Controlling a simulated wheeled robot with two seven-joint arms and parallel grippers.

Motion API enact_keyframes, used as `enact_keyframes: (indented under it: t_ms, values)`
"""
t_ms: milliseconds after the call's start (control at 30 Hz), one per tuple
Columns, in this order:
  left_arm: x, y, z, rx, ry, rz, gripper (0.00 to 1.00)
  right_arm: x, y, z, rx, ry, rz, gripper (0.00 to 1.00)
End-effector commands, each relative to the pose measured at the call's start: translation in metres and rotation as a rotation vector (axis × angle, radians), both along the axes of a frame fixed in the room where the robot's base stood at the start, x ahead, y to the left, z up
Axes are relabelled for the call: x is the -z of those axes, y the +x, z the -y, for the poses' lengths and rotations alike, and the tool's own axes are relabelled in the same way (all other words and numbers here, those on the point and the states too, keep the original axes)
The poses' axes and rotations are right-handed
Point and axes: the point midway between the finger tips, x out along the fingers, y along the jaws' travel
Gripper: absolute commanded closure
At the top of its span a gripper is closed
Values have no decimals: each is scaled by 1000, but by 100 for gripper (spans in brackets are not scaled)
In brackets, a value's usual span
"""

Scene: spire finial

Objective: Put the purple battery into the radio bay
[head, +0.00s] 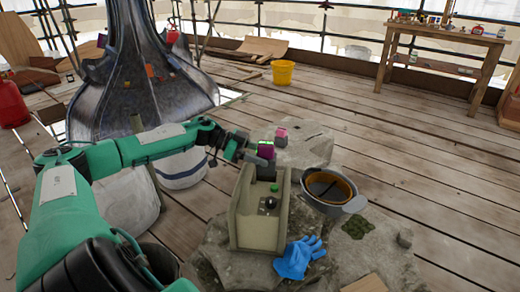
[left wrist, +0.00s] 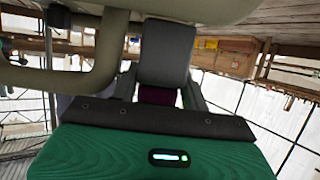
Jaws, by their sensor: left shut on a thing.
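The purple battery (head: 266,149) is in my left gripper (head: 262,155), which is shut on it. They are just above the far end of the beige box-like radio (head: 258,228). I cannot tell whether the battery touches the radio. The radio has raised side walls, with a green button and a dark round knob on the recessed face between them. In the left wrist view, a dark purple part of the battery (left wrist: 157,96) shows below a grey block; the rest is hidden. My right gripper is not in view.
The radio stands on rough stone beside a grey pan (head: 346,206) of dark liquid. A blue glove (head: 296,260) lies at its near right. A pink-topped small block (head: 281,134) sits behind on stone. A yellow bucket (head: 283,73) and wooden workbench (head: 440,35) stand farther back.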

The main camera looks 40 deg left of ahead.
Motion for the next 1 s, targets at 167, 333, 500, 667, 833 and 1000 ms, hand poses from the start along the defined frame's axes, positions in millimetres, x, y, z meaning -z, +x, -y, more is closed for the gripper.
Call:
enact_keyframes:
  t_ms: [167,333,500,667,833,1000]
  values:
    - [4,0,0,-1,-1,1,89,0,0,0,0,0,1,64]
    - [5,0,0,-1,-1,1,89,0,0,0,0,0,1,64]
    - [5,0,0,-1,-1,1,89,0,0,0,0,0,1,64]
    - [5,0,0,0,-1,1,89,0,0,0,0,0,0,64]
    - [4,0,0,0,-1,1,89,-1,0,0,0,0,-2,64]
    - [3,0,0,0,-2,1,89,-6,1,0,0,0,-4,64]
